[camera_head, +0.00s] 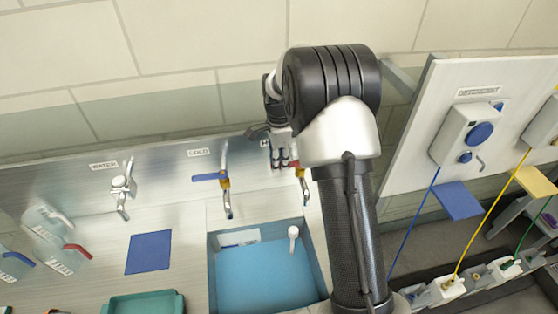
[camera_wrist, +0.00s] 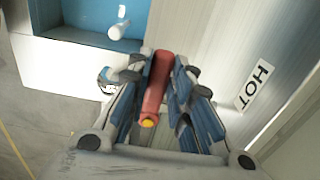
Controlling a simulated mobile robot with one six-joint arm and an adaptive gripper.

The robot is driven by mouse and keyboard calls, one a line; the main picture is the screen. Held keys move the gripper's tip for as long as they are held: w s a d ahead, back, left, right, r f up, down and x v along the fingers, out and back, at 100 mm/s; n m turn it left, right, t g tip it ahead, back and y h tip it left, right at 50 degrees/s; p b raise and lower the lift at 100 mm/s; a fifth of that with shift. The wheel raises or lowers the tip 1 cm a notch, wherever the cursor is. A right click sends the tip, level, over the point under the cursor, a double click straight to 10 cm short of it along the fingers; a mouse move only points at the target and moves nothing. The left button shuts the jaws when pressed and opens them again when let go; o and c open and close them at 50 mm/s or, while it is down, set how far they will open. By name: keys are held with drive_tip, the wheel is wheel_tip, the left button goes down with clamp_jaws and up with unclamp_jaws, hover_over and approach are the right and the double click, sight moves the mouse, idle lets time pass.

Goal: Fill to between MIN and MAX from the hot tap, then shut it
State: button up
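The hot tap's red lever (camera_wrist: 158,85) with a yellow end lies between the two fingers of my gripper (camera_wrist: 165,68) in the wrist view. The fingers flank it closely; whether both press on it is unclear. In the head view my gripper (camera_head: 283,160) is at the hot tap (camera_head: 303,183), which my arm partly hides. The sink basin (camera_head: 213,275) has a blue inside and a pale label (camera_head: 238,238) on its back wall. I cannot read MIN or MAX marks or tell a water level. A white upright piece (camera_head: 293,240) stands in the basin.
The cold tap (camera_head: 226,190) with a blue lever is left of the hot tap, and the water tap (camera_head: 122,188) is further left. A teal tray (camera_head: 145,303) and blue mat (camera_head: 148,253) lie left of the basin. A panel with sockets (camera_head: 450,90) stands right.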

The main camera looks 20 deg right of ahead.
clamp_jaws()
drive_tip(key=s+n, duration=0.2)
drive_tip(key=n, duration=0.1)
drive_tip(key=shift+n, duration=0.3)
idle(0.3)
drive_tip(key=o, duration=0.6)
unclamp_jaws()
